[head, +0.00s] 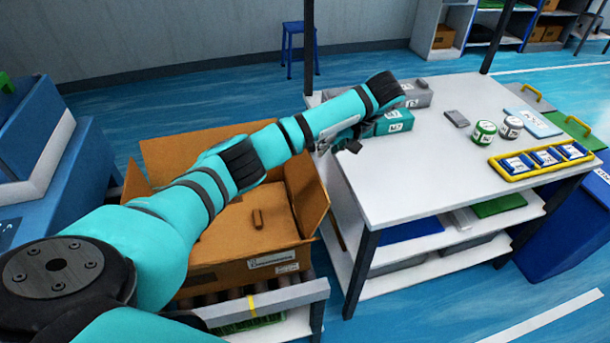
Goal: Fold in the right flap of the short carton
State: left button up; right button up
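The open brown carton (225,277) sits on a roller conveyor, with a white label on its front. Its right flap (311,200) stands up along the right side, leaning outward. The back flap (175,150) is raised behind, and part of the left flap (134,182) shows at the left. A brown panel with a hand slot lies across the opening; I cannot tell whether it is a flap or the inside. My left arm crosses above the carton. My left gripper (345,142) is beyond the right flap, by the table's left edge; its fingers are small and partly hidden. My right gripper is out of view.
A white table (425,175) stands close right of the carton. It bears teal and grey boxes (394,122), two round containers (497,129) and a yellow-framed tray (497,162). A blue machine (40,150) is at the left. A blue stool (298,45) stands behind.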

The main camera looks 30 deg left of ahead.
pick_arm(q)
jog(key=b, duration=0.2)
send_near(305, 170)
jog(key=p+x, duration=0.1)
jog(key=x, duration=0.9)
jog(key=shift+f+p, duration=0.3)
jog(key=shift+f, duration=0.15)
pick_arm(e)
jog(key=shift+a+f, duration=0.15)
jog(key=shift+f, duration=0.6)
pick_arm(q)
grip_shut()
